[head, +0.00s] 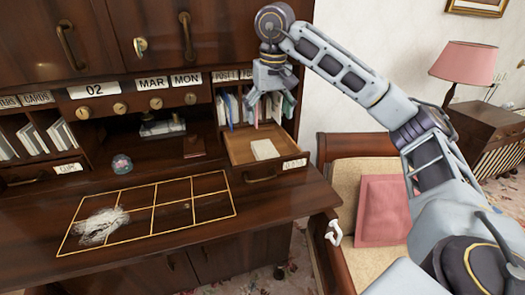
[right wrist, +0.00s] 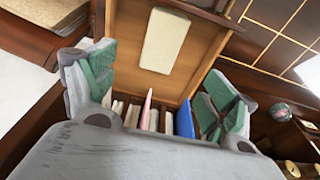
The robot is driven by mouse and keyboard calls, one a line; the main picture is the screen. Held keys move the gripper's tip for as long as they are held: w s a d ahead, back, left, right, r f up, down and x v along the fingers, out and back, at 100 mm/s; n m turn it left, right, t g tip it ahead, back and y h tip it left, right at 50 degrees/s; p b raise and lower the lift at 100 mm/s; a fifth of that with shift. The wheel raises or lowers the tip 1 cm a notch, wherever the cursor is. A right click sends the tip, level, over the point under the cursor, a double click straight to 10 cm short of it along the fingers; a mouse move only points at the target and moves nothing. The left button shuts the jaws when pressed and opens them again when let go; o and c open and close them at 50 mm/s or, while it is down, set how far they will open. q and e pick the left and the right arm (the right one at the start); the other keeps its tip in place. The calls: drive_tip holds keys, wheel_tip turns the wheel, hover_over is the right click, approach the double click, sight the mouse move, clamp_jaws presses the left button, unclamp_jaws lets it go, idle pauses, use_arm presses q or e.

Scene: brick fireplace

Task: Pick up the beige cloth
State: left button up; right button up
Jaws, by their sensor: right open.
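The beige cloth (head: 265,149) is a flat, pale rectangle lying in the open wooden drawer (head: 240,148) of the desk. In the right wrist view the cloth (right wrist: 165,40) lies in the drawer beyond my fingertips. My right gripper (head: 270,98) hangs above the back of the drawer, in front of the upright folders. Its fingers are spread apart with nothing between them, as the right wrist view (right wrist: 155,88) also shows. It is apart from the cloth. My left gripper is in neither view.
Upright folders (head: 232,108) fill the slot behind the drawer. An armchair with a pink cushion (head: 383,211) stands to the right.

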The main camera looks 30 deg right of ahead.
drive_tip(key=b, duration=0.1)
hover_over(266, 149)
drive_tip(key=f, duration=0.7)
drive_tip(key=shift+s+f, duration=0.2)
drive_tip(key=shift+s, duration=0.2)
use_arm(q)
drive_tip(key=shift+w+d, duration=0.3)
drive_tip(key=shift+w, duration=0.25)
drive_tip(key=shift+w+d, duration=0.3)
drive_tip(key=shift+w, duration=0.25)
use_arm(e)
drive_tip(key=shift+w+f, duration=0.15)
drive_tip(key=shift+f, duration=0.45)
